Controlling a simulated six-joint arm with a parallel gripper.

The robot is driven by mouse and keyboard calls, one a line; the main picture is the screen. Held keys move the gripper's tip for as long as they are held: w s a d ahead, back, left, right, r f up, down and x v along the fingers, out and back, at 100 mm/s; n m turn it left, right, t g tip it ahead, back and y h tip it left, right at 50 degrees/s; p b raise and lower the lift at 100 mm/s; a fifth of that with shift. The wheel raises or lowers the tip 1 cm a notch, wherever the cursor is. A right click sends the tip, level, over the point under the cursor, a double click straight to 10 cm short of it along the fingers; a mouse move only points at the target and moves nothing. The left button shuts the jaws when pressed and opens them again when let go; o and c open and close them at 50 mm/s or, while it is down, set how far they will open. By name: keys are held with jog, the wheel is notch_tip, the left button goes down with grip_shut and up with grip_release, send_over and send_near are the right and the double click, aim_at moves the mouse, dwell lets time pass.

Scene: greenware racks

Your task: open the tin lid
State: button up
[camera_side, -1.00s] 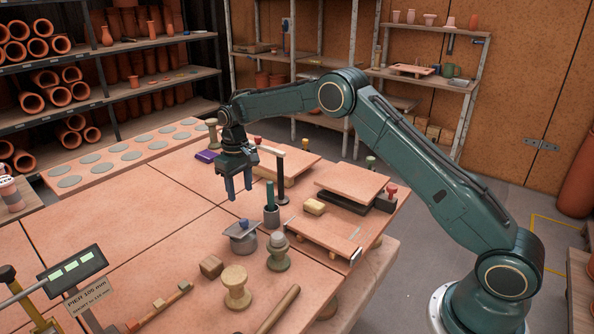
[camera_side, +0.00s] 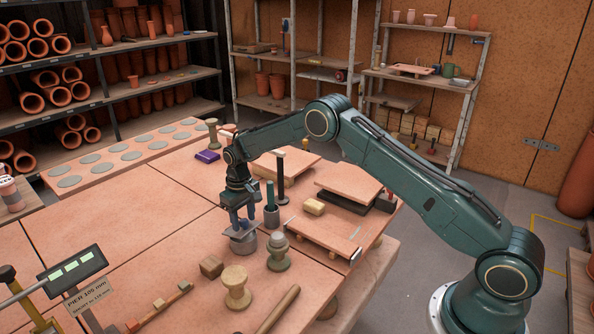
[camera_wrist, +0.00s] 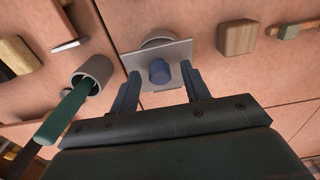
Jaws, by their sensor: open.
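The tin (camera_side: 243,248) is a grey round can on the worktable, left of the green-handled cup. Its lid (camera_side: 232,237) is a flat grey square plate lying on top. In the wrist view the lid (camera_wrist: 176,50) carries a round blue knob (camera_wrist: 159,71), and the tin's rim shows partly beyond it. My gripper (camera_side: 239,226) is above the lid, pointing down. In the wrist view the fingers of my gripper (camera_wrist: 160,72) are open, one on each side of the knob, with gaps between. The side view mostly hides the knob behind the fingers.
A grey cup (camera_side: 271,215) with a green-handled tool (camera_wrist: 66,112) stands close beside the tin. A dark upright post (camera_side: 281,178) is behind it. A grey-topped spool (camera_side: 278,254), a wooden block (camera_side: 211,266) and a wooden spool (camera_side: 236,288) stand nearby.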

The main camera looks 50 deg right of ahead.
jog(key=shift+c, duration=0.2)
grip_shut()
jog(key=shift+w+r+g, duration=0.1)
jog(key=shift+w+g, duration=0.2)
jog(key=shift+w, duration=0.1)
jog(key=shift+w+r+g, duration=0.1)
jog(key=shift+r+g, duration=0.05)
jog(key=shift+g, duration=0.15)
jog(key=shift+r, duration=0.1)
